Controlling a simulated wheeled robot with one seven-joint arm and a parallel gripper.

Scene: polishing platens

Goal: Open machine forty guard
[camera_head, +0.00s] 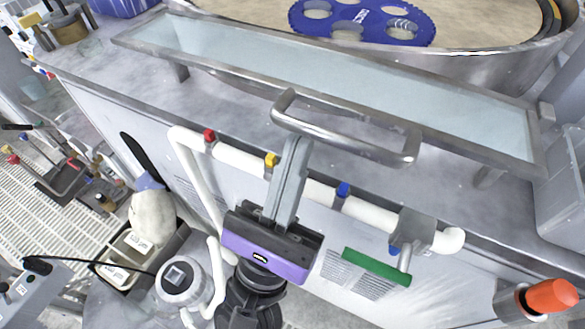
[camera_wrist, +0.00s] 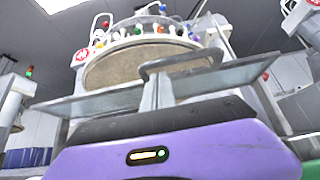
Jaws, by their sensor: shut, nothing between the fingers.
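The guard is a long clear panel in a grey metal frame (camera_head: 330,80), lying low and slanted along the front of a round polishing machine. Its grey bar handle (camera_head: 345,145) sticks out towards me; the handle also shows in the wrist view (camera_wrist: 180,60). My gripper (camera_head: 296,140), with a purple body, is shut and empty. Its fingertips are at the left part of the handle bar, just under it in the head view; I cannot tell whether they touch. In the wrist view the fingers (camera_wrist: 158,80) point up at the handle. No machine number is readable.
Behind the guard is the round platen (camera_wrist: 130,65) with a blue holed carrier disc (camera_head: 362,22). A white pipe (camera_head: 318,195) with coloured bands runs below the handle, near my gripper. A green-handled valve (camera_head: 376,267) and an orange knob (camera_head: 550,296) are at the right.

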